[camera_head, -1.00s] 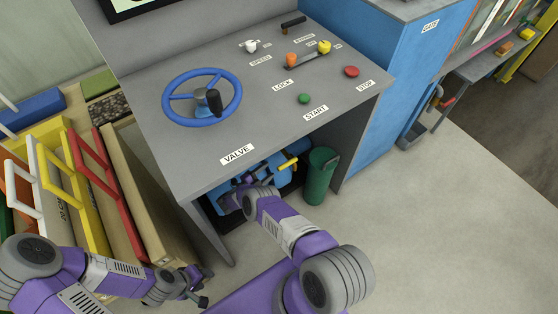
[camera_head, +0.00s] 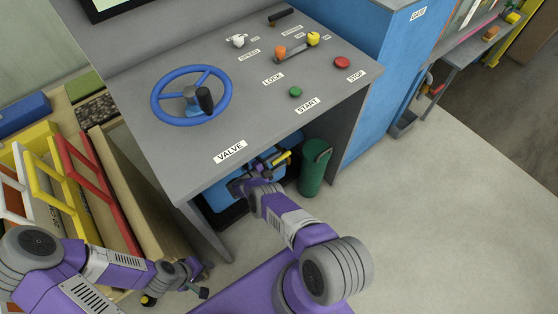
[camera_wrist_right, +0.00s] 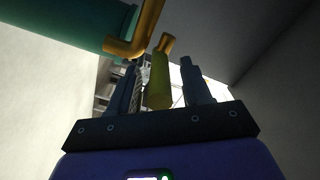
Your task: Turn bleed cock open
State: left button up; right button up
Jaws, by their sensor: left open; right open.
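The bleed cock appears to be the yellow lever (camera_head: 282,158) above the blue unit under the control desk. In the right wrist view the yellow lever (camera_wrist_right: 158,82) stands between the two fingers of my right gripper (camera_wrist_right: 160,84). The fingers are apart, and I cannot tell whether either touches it. In the head view my right gripper (camera_head: 266,165) is under the desk edge beside the lever, partly hidden in shadow. My left gripper (camera_head: 202,282) is open and empty, low at the left near the wooden rack.
The desk (camera_head: 140,100) overhangs the right gripper and carries a blue handwheel (camera_head: 160,100). A green cylinder (camera_head: 313,172) stands right of the lever. A bent orange-yellow pipe (camera_wrist_right: 142,38) lies close ahead in the wrist view. Open floor (camera_head: 440,220) is at the right.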

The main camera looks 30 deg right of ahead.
grip_shut()
dwell(0.3)
jog(key=r+y+p, duration=0.1)
jog(key=p, duration=0.2)
jog(key=shift+d+r+y+p, duration=0.1)
jog(key=shift+r+y+p, duration=0.1)
jog(key=shift+y+p, duration=0.7)
jog(key=shift+p, duration=0.05)
grip_release()
